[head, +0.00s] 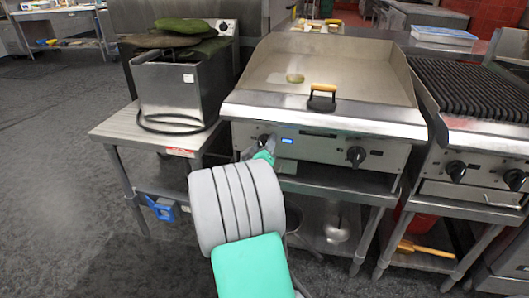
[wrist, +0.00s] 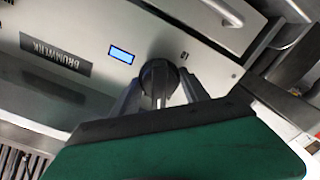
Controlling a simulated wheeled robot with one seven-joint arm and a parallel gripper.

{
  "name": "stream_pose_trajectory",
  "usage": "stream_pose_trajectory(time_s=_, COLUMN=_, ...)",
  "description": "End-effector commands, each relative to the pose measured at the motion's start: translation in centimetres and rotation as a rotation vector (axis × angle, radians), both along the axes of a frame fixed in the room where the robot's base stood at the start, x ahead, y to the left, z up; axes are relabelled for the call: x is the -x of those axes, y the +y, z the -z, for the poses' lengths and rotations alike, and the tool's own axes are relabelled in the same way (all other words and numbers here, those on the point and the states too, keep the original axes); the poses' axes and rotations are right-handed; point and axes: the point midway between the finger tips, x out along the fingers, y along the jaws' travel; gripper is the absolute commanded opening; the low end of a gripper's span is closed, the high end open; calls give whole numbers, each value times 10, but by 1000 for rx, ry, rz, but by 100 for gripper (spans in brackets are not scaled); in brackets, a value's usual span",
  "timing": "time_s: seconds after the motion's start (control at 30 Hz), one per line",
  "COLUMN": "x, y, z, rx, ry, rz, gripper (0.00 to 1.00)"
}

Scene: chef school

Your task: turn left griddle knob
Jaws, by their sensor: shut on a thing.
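The griddle (head: 330,88) stands in the middle of the head view, with a steel front panel below its plate. Its left knob is mostly hidden behind my gripper (head: 262,150) in the head view. In the wrist view the dark round left knob (wrist: 157,72) sits between the two fingers of my gripper (wrist: 160,92), which are shut on it. A small blue display (wrist: 121,54) is beside the knob. The griddle's right knob (head: 356,156) is free.
A steel fryer (head: 178,92) with green items on top stands on a side table to the left. A ribbed grill (head: 478,90) with its own knobs is at the right. Open floor (head: 60,190) lies at the left.

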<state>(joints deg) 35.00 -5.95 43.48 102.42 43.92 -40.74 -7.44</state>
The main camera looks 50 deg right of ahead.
Motion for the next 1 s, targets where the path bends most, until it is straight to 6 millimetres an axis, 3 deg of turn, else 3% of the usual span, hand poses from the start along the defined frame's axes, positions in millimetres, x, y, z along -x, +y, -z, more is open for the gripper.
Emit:
stream_pose_trajectory(time_s=0.03, x=0, y=1, z=10, rx=-22, ry=-34, rz=-1, gripper=12)
stream_pose_trajectory(time_s=0.5, x=1, y=1, z=9, rx=-154, ry=-331, rz=-1, gripper=12)
stream_pose_trajectory(time_s=1.0, x=1, y=1, z=7, rx=-188, ry=-401, rz=0, gripper=12)
